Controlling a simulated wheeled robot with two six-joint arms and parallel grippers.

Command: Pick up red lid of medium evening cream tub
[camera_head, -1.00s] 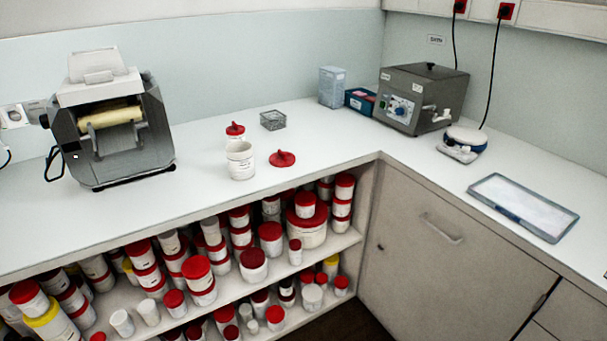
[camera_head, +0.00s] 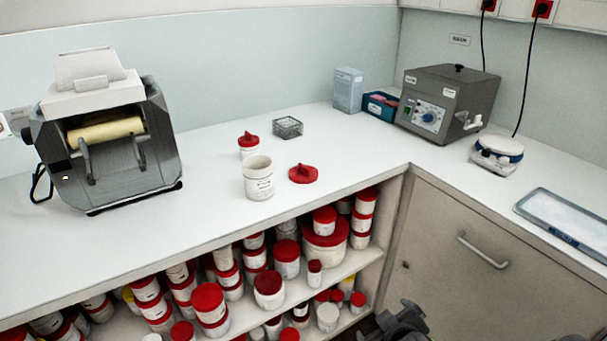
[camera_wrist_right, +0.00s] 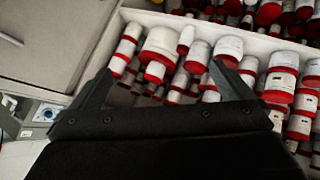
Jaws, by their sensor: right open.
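A red lid (camera_head: 303,174) with a raised knob lies flat on the white counter in the head view. It is beside and to the right of an open white tub (camera_head: 258,178) with a label, which stands upright. Behind that tub is a smaller white tub with a red lid on it (camera_head: 248,145). My right gripper (camera_wrist_right: 160,88) is open and empty in the right wrist view, facing the shelf of tubs. In the head view a dark part of my right arm shows at the bottom edge, apart from the lid. My left gripper is not in view.
A roller mill (camera_head: 105,130) stands on the left of the counter. A wire basket (camera_head: 287,127), a grey machine (camera_head: 445,100) and a small scale (camera_head: 497,153) stand further back and right. Below the counter, an open shelf (camera_head: 345,275) holds many red-lidded tubs.

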